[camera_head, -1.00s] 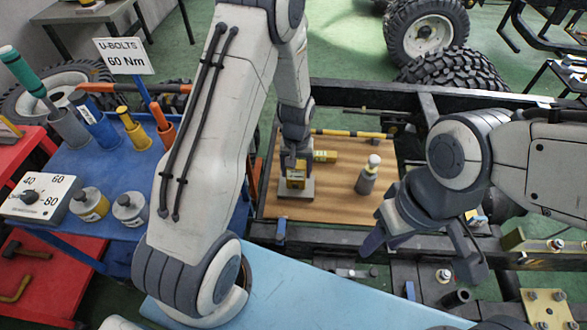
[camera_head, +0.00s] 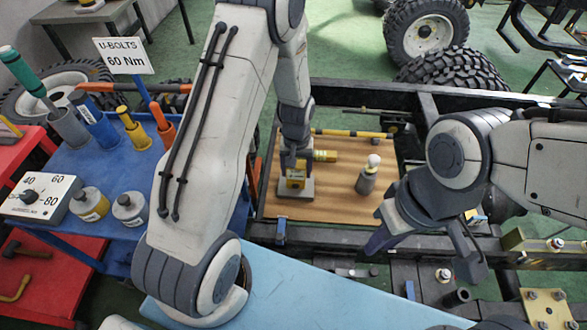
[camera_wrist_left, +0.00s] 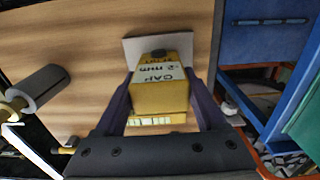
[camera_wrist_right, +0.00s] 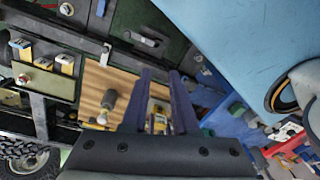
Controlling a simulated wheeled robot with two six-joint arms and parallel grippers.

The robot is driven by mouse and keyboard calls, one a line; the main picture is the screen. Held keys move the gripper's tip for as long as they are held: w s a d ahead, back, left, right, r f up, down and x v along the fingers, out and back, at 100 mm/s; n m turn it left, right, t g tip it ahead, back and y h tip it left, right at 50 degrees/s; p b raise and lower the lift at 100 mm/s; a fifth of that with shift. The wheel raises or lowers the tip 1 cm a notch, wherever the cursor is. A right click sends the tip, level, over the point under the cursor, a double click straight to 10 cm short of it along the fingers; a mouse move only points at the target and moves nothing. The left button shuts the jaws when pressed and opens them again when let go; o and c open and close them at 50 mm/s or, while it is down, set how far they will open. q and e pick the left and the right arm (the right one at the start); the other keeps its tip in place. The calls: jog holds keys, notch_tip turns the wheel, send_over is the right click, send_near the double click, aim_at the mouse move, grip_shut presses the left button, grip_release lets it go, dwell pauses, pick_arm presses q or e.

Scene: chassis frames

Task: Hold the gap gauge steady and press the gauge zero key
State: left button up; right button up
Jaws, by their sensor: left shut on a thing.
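The yellow gap gauge (camera_head: 295,179) stands on a light plate (camera_head: 303,192) on the wooden board. My left gripper (camera_head: 296,165) is shut on it from above. In the left wrist view the gauge (camera_wrist_left: 160,92) sits between my two fingers, with "GAP" and "2 mm" lettering on its face. I cannot make out the zero key for certain. My right gripper (camera_head: 422,252) is open and empty, to the right of the board and apart from the gauge. In the right wrist view the gauge (camera_wrist_right: 160,122) shows beyond my right fingers (camera_wrist_right: 160,78).
Dark chassis rails (camera_head: 340,236) frame the board. A blue cart (camera_head: 110,172) with tools and jars stands left.

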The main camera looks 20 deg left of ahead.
grip_shut()
dwell(0.8)
dwell(0.6)
